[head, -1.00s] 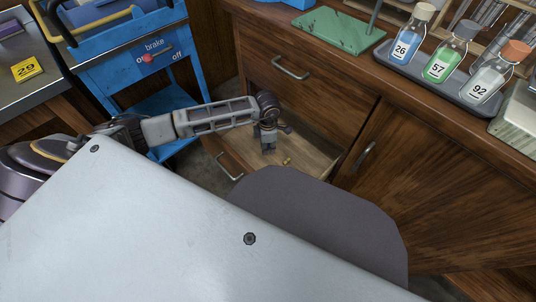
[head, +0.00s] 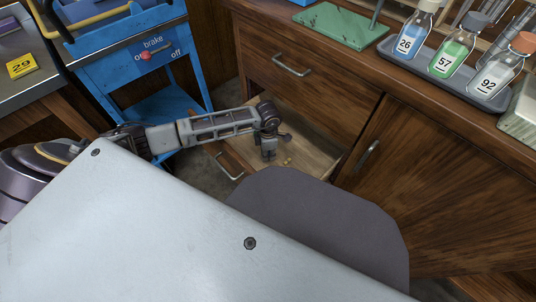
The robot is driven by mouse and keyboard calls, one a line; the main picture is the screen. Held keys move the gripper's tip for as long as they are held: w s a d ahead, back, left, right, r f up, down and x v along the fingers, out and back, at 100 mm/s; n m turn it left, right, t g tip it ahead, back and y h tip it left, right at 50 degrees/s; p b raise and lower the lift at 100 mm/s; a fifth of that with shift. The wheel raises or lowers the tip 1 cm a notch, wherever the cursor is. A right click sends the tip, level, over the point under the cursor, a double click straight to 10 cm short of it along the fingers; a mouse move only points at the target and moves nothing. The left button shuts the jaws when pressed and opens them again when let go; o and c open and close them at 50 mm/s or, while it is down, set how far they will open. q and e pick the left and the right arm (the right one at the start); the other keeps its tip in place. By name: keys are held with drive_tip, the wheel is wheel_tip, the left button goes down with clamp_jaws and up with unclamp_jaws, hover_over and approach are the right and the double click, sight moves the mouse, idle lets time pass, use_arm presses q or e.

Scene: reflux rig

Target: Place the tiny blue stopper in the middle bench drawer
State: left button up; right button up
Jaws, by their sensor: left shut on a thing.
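The open bench drawer (head: 318,158) under the closed top drawer shows its pale wooden inside; I take it to be the middle one. My left gripper (head: 269,157) points down into this drawer, near its left side. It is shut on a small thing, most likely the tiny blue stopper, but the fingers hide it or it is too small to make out. A tiny yellowish thing (head: 288,161) shows just right of the fingertips, on or near the drawer floor. My right gripper is not in view.
The closed top drawer (head: 300,85) is above the open one. A closed cupboard door (head: 430,190) is at right. A blue trolley (head: 150,70) stands at left. On the bench are a green board (head: 340,25) and a tray (head: 455,82) with numbered bottles.

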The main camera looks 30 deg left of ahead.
use_arm(q)
drive_tip(key=shift+f, duration=0.1)
idle(0.3)
drive_tip(key=o, duration=0.7)
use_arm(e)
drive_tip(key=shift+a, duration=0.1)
use_arm(q)
wheel_tip(320, 180, up, 9)
drive_tip(key=p, duration=0.3)
drive_tip(key=shift+r+p, duration=0.45)
drive_tip(key=shift+r, duration=1.2)
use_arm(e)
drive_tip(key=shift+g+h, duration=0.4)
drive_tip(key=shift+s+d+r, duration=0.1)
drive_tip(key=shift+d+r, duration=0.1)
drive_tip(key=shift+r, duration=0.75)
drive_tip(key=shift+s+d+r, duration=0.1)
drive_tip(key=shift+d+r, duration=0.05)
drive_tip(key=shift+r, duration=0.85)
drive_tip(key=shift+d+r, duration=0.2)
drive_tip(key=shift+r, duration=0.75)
